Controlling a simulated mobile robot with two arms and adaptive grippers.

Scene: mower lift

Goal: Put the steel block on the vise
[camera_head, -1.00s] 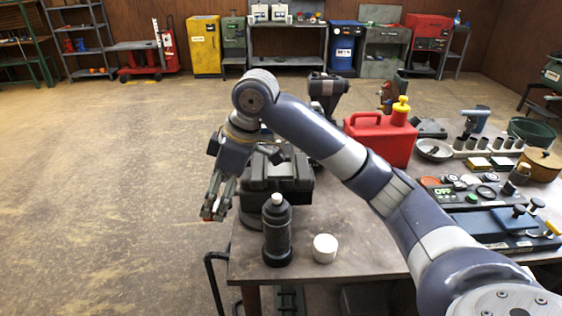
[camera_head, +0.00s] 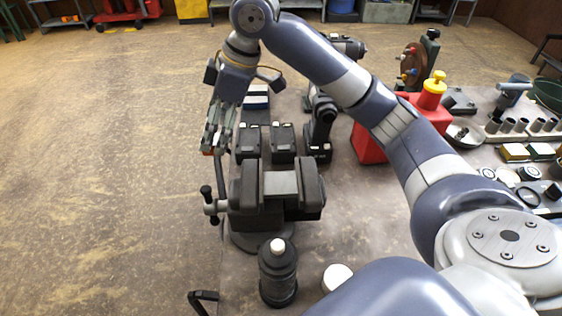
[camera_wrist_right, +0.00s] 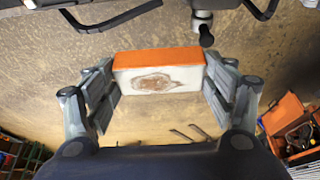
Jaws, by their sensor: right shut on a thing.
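The steel block (camera_wrist_right: 160,83), with an orange top and a pale face bearing a brown patch, is between the fingers of my right gripper (camera_wrist_right: 160,90) in the wrist view. In the head view my right gripper (camera_head: 216,140) hangs left of the table, and only an orange bit of the block (camera_head: 208,151) shows at its fingertips. The dark vise (camera_head: 305,195) stands at the table's left edge, its jaws apart with a grey flat piece between them. The gripper is beyond and left of the vise, apart from it. My left gripper is not in view.
A black bottle (camera_head: 278,275) and a white round thing (camera_head: 337,277) stand in front of the vise. Battery-like blocks (camera_head: 283,143) and a drill (camera_head: 320,125) stand behind it. A red can (camera_head: 368,143) is to the right. The floor at left is clear.

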